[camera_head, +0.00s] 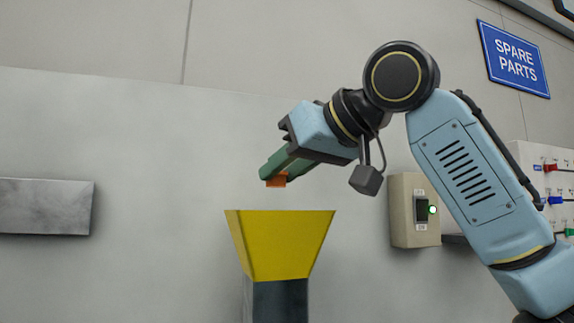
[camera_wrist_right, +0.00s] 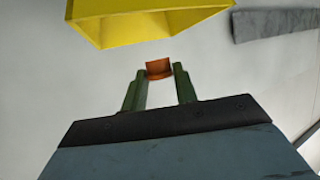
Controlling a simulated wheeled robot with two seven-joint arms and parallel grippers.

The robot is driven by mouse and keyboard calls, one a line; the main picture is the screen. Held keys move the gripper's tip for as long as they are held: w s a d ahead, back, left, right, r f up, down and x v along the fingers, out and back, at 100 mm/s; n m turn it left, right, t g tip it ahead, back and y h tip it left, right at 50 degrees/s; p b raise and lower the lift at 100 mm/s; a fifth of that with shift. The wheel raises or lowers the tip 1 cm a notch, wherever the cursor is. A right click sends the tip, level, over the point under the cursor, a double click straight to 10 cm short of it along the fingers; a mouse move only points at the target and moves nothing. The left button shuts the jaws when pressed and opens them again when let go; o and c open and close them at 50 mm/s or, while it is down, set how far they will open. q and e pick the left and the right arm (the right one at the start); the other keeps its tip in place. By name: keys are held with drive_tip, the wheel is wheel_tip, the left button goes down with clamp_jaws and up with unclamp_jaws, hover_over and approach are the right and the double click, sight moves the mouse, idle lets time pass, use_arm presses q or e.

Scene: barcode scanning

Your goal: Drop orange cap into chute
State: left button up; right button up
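The orange cap (camera_head: 277,182) is held at the tips of my right gripper (camera_head: 278,172). In the right wrist view the cap (camera_wrist_right: 159,69) sits between the two green fingers (camera_wrist_right: 159,82), which press on its sides. The yellow chute (camera_head: 281,243) has a wide flared mouth on a dark grey post. In the head view the cap is above the chute's rim with a gap between them. In the right wrist view the chute (camera_wrist_right: 140,20) is at the top, apart from the cap. My left gripper is not in view.
A beige switch box (camera_head: 414,210) with a green light is on the wall to the right. A grey metal ledge (camera_head: 45,206) is at the left. A blue "SPARE PARTS" sign (camera_head: 514,60) hangs at upper right. The space left of the chute is clear.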

drive_tip(key=o, duration=0.5)
drive_tip(key=shift+s+d, duration=0.1)
drive_tip(key=b+v, duration=0.3)
drive_tip(key=v, duration=1)
drive_tip(key=shift+r, duration=0.1)
